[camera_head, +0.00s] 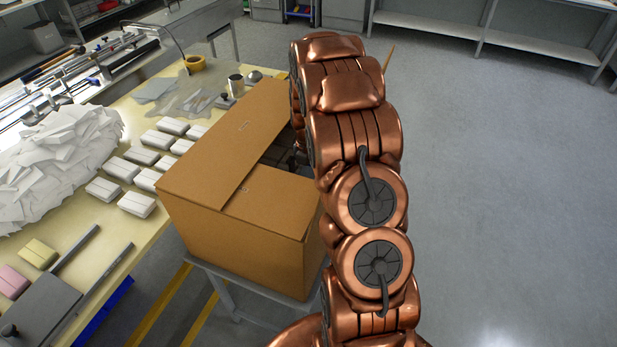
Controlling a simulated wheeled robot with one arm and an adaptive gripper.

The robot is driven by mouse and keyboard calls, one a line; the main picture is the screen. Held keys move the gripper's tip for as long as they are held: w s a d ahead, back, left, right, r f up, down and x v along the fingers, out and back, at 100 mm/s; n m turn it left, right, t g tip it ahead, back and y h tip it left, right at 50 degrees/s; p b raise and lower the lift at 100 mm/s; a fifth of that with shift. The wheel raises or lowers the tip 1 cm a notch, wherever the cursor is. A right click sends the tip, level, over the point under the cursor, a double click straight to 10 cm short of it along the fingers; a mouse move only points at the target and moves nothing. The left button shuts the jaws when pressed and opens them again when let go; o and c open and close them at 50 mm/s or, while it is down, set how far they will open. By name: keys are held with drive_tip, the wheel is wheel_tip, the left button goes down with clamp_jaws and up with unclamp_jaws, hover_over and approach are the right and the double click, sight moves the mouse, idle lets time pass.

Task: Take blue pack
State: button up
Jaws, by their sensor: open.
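No blue pack can be made out in this view. A pink pack (12,281) and a yellow pack (38,254) lie on the table at the lower left. A large brown cardboard box (226,237) stands in the middle with its top flaps partly open, and its inside is mostly hidden. My copper arm rises along the box's right side. Only a small dark part of my gripper (297,157) shows at the box's opening, beside the arm. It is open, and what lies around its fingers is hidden.
Several white packs (136,204) lie on the cream table (150,240) left of the box, beside a heap of white wrappers (55,160). A grey stand (240,300) is under the box. A blue bin (105,312) shows below the table. The floor at right is clear.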

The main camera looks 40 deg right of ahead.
drive_tip(key=shift+c, duration=0.2)
drive_tip(key=c, duration=0.8)
drive_tip(key=shift+r, duration=0.1)
drive_tip(key=shift+c, duration=0.2)
